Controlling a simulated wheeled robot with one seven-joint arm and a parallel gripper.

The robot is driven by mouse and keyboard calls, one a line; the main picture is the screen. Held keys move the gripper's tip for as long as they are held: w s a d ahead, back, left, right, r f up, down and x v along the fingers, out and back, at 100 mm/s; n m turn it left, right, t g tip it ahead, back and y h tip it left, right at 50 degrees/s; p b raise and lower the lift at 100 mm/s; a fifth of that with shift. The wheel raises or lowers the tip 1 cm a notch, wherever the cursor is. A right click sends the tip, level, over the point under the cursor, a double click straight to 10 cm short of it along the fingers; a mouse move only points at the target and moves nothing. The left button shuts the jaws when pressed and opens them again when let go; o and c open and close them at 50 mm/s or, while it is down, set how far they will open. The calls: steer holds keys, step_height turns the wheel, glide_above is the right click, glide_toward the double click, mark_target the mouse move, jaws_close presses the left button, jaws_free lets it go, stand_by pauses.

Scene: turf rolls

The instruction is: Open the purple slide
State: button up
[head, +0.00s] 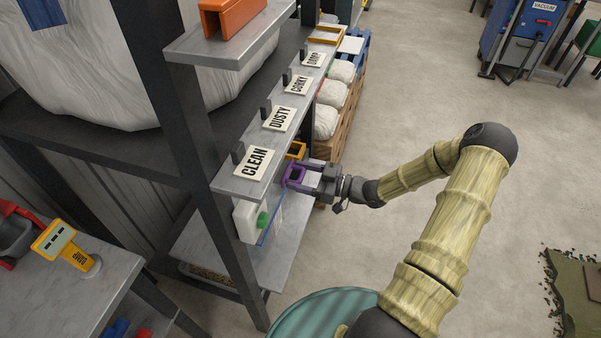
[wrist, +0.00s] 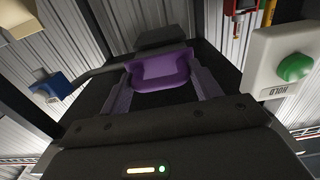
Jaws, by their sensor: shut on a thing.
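The purple slide (head: 295,175) shows as a small purple frame with a dark middle, under the shelf edge near the CLEAN label (head: 255,163). My gripper (head: 305,178) reaches it from the right and is shut on it. I cannot tell how far the slide is drawn out.
A white box with a green button (head: 262,220) hangs just left of the slide and also shows at right in the wrist view (wrist: 280,65). An orange frame (head: 296,150) sits just behind. A teal round lid (head: 325,313) stands below my arm.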

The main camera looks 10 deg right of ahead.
steer(key=shift+d, duration=0.1)
steer(key=o, duration=1.3)
steer(key=b+v, duration=0.1)
steer(key=v, duration=1.6)
steer(key=shift+d+b, duration=0.2)
steer(key=shift+b, duration=0.15)
